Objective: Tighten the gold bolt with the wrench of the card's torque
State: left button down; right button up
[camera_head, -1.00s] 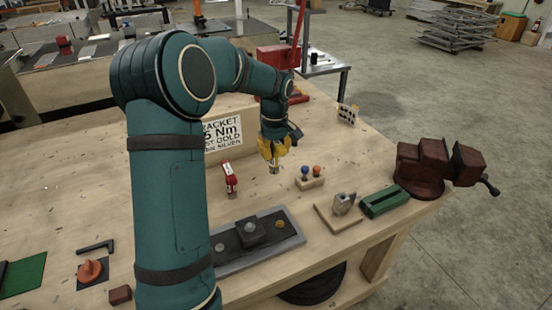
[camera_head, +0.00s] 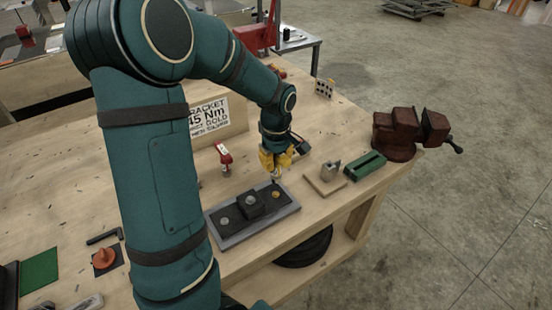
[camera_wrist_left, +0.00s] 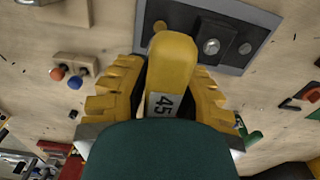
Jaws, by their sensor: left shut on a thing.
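My left gripper (camera_head: 277,160) is shut on a yellow wrench (camera_wrist_left: 172,65) marked 45, and points down over the far right part of the grey tray (camera_head: 228,242). The gold bolt (camera_head: 276,194) sits in the tray's right end, just below the wrench's tip; I cannot tell whether they touch. A dark block (camera_head: 250,206) stands mid-tray, and the silver bolt (camera_head: 225,221) is at the left end. The card (camera_head: 210,115), partly behind my arm, shows "BRACKET 45 Nm" with gold and silver lines below. A red tool (camera_head: 223,157) stands on the bench. My right gripper is not in view.
A small wooden stand (camera_head: 322,186), a green block (camera_head: 366,166) and a dark red vise (camera_head: 400,130) stand to the right. Blue and orange knobs on a block (camera_wrist_left: 75,62) show in the wrist view. An orange knob (camera_head: 104,258) is at lower left.

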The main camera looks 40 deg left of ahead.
aim_at(276, 178)
pick_arm(q)
jog(key=shift+f+b, duration=2.45)
jog(key=shift+f, duration=0.9)
jog(key=shift+r, duration=0.1)
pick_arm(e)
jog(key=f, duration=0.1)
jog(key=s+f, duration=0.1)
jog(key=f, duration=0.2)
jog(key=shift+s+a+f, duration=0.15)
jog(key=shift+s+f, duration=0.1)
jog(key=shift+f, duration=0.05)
pick_arm(q)
jog(key=m, duration=0.5)
jog(key=shift+p, duration=0.35)
jog(key=m+p, duration=0.1)
jog(key=m, duration=0.5)
jog(key=shift+m, duration=0.3)
jog(key=m+p, duration=0.1)
jog(key=m, duration=0.4)
jog(key=m+p, duration=0.1)
jog(key=m, duration=0.4)
jog(key=shift+p, duration=0.35)
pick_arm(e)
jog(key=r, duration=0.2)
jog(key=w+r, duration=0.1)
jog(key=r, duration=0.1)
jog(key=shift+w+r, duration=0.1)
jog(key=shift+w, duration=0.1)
